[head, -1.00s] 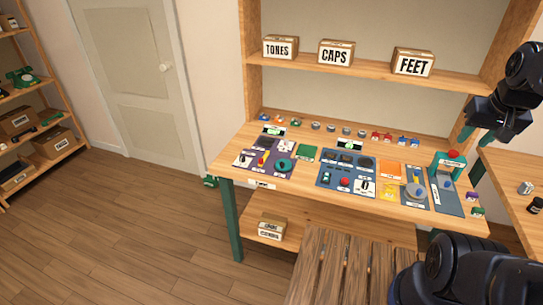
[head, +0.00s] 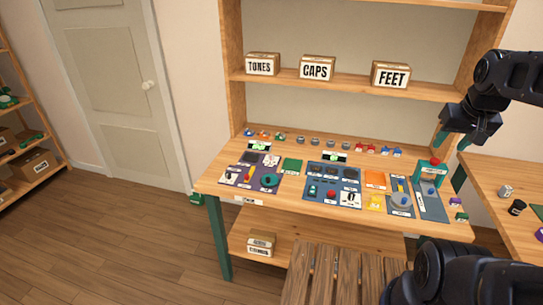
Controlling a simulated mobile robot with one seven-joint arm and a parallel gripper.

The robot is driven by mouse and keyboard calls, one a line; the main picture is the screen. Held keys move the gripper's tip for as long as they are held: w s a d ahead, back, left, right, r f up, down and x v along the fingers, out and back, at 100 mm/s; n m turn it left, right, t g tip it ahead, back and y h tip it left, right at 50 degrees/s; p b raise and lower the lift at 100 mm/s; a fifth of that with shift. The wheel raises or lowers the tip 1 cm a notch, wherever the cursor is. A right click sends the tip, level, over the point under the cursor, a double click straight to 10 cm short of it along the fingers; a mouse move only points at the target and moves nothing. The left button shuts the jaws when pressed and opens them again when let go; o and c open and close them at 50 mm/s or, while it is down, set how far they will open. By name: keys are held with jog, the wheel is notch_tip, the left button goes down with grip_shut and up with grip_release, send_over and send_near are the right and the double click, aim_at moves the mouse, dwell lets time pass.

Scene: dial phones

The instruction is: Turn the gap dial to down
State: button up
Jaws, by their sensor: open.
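The workbench (head: 215,186) holds purple, blue and grey-blue panels with small parts. I cannot tell for certain which part is the gap dial, as the labels are too small to read. A round green part (head: 269,180) lies on the purple panel (head: 238,170) at the left. My gripper (head: 451,141) hangs at the right, in front of the shelf's right post in the picture. Its fingers are apart and empty, away from the panel parts.
A green stand with a red top (head: 434,163) rises at the bench's right end. A slatted wooden surface (head: 325,275) stands in front. A side table (head: 500,180) with small cans is at the right.

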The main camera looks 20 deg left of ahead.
jog(key=w+a+r+n+g, duration=0.1)
jog(key=w+a+n, duration=0.2)
jog(key=w+a, duration=0.35)
jog(key=w+a+r+n, duration=0.2)
jog(key=w+a, duration=0.1)
jog(key=w, duration=0.6)
jog(key=w+a+f+n+g, duration=0.1)
jog(key=w+a+f+n, duration=0.3)
jog(key=w+a, duration=0.75)
jog(key=n+g, duration=0.3)
jog(key=n, duration=0.6)
send_over(271, 155)
notch_tip(271, 155, down, 26)
notch_tip(271, 155, down, 10)
jog(key=shift+s+d+r, duration=0.1)
jog(key=shift+s+r, duration=0.05)
